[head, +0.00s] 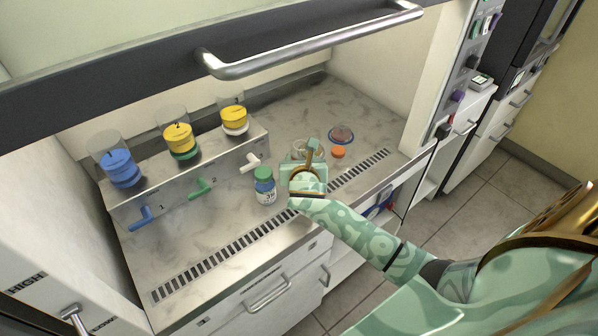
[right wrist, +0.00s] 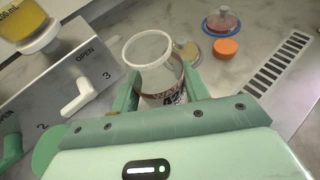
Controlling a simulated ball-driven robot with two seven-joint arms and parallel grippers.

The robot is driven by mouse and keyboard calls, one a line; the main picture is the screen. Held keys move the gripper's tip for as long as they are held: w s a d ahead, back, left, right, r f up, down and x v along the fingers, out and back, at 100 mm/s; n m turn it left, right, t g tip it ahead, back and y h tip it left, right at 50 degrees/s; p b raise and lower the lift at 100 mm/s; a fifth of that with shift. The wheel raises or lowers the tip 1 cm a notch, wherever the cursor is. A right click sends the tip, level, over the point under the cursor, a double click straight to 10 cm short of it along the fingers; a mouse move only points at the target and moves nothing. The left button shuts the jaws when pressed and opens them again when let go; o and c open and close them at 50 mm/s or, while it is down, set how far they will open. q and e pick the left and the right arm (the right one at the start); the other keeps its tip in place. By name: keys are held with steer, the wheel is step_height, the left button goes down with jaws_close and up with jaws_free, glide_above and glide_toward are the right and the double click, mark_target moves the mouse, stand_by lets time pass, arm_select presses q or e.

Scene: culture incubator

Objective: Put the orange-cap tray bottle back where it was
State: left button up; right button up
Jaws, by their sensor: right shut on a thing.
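My right gripper (right wrist: 155,95) is shut on an uncapped, clear bottle (right wrist: 150,52) with a dark-marked label, seen in the right wrist view. The bottle's mouth is open and faces up. In the head view my right gripper (head: 307,170) hides most of the bottle. An orange cap (head: 338,151) lies apart on the worktop, to the right of the gripper; it also shows in the right wrist view (right wrist: 226,47). My left gripper is not in view.
A green-capped bottle (head: 265,186) stands just left of my right gripper. A reddish dish (head: 341,134) lies behind the orange cap. A metal manifold (head: 185,178) with taps and coloured funnels stands at left. A vent grille (head: 235,240) runs along the front. The raised sash handle (head: 310,45) is above.

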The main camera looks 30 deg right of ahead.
steer(key=shift+w+f, duration=0.25)
steer(key=shift+f, duration=0.05)
step_height(320, 180, down, 4)
steer(key=shift+w+d+r+b, duration=0.1)
steer(key=shift+w+r+b, duration=0.05)
steer(key=shift+b, duration=1)
steer(key=shift+r, duration=0.2)
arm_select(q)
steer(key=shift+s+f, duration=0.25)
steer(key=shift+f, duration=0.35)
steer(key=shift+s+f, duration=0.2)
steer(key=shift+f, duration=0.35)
arm_select(e)
steer(key=shift+f, duration=0.15)
steer(key=o, duration=1)
steer(key=shift+o, duration=0.2)
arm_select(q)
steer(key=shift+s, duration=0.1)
